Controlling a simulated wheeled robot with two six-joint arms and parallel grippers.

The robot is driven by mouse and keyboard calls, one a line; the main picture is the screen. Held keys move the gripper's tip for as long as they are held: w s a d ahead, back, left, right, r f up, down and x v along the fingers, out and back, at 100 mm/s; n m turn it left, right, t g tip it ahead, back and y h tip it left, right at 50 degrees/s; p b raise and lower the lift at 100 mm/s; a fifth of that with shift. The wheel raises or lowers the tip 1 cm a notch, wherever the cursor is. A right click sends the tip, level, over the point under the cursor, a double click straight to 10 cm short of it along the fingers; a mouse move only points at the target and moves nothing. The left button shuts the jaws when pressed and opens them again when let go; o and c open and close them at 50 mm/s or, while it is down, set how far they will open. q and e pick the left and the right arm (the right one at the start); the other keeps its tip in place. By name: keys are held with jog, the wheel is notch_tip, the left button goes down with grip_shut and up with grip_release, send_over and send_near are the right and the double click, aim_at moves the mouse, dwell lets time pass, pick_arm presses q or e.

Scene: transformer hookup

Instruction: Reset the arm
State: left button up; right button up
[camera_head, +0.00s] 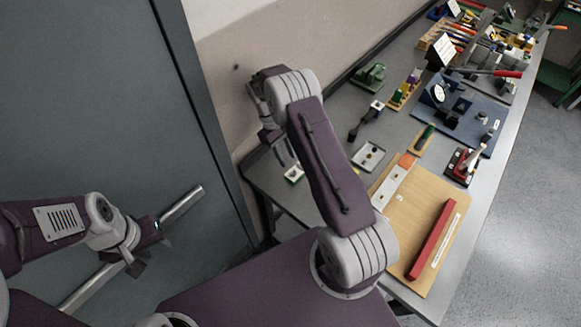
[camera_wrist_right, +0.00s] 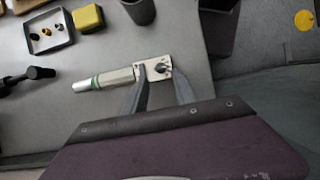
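My right arm rises from the bottom middle of the head view, and its gripper (camera_head: 288,158) points down over the table's left end. In the right wrist view its two fingers (camera_wrist_right: 162,80) are spread apart. A pale metal plate with a dark knob and a green-banded cylinder (camera_wrist_right: 104,79) lies at the fingertips; I cannot tell whether the fingers touch it. A small white and green piece also shows below the gripper in the head view (camera_head: 294,175). My left gripper (camera_head: 133,266) is at a metal bar on the grey door; whether its fingers close on the bar is unclear.
The grey door (camera_head: 90,90) fills the left, with its bar (camera_head: 181,205) running diagonally. The workbench (camera_head: 330,135) holds a wooden board (camera_head: 428,203) with a red bar (camera_head: 432,240), a small tray (camera_head: 369,156), a blue panel (camera_head: 470,112) and several tools. Open floor lies at right.

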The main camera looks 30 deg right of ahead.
jog(key=shift+b+v, duration=0.3)
jog(key=shift+v, duration=1.6)
